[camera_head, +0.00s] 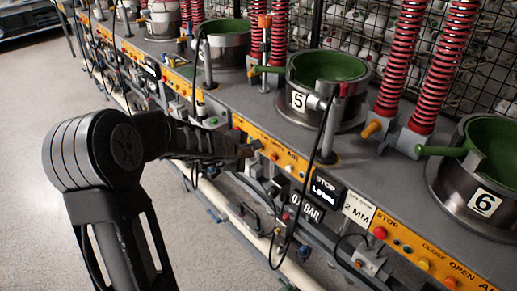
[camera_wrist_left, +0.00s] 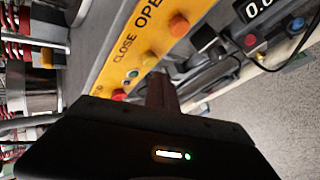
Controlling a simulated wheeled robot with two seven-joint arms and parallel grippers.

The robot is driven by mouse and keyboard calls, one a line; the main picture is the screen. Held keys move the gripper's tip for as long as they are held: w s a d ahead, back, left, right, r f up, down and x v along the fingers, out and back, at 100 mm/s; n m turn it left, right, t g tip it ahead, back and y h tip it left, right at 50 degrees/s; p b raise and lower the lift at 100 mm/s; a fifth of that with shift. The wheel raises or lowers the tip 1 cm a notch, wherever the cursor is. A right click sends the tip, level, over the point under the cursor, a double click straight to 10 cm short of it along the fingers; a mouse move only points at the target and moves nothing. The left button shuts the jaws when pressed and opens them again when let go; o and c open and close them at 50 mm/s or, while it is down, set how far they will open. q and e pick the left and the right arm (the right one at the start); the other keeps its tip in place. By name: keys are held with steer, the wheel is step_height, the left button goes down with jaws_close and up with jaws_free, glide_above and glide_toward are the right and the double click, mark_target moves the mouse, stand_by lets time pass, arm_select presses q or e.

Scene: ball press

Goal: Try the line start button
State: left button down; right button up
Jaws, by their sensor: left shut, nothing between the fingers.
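My left gripper (camera_head: 248,150) is shut and empty, held close to the yellow button panel (camera_head: 290,160) below pot 5. In the left wrist view its dark fingers (camera_wrist_left: 160,90) point toward the panel (camera_wrist_left: 128,45). That panel carries an orange-red button (camera_wrist_left: 179,25), a yellow button (camera_wrist_left: 149,58) and a red button (camera_wrist_left: 119,95), with the words CLOSE and OPEN. I cannot tell whether the fingers touch anything, or which button is the line start. My right gripper is not in view.
Pot 5 (camera_head: 325,92) and pot 6 (camera_head: 480,185) stand on the grey bench, with red springs (camera_head: 400,62) behind. Another yellow panel (camera_head: 430,262) with buttons is at the lower right. Black cables hang along the front. The floor (camera_head: 30,180) at left is clear.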

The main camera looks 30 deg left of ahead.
arm_select(q)
steer(key=shift+w, duration=0.2)
stand_by(0.6)
steer(key=shift+w+d, duration=0.1)
steer(key=shift+w, duration=0.15)
steer(key=shift+w+d, duration=0.15)
steer(key=shift+w, duration=0.3)
stand_by(0.8)
steer(key=shift+s, duration=0.1)
steer(key=shift+s+a, duration=0.25)
steer(key=shift+s, duration=0.55)
steer(key=s, duration=0.2)
steer(key=s+a+b, duration=0.1)
steer(key=s, duration=0.1)
steer(key=shift+s+a, duration=0.2)
steer(key=shift+s, duration=0.2)
stand_by(0.8)
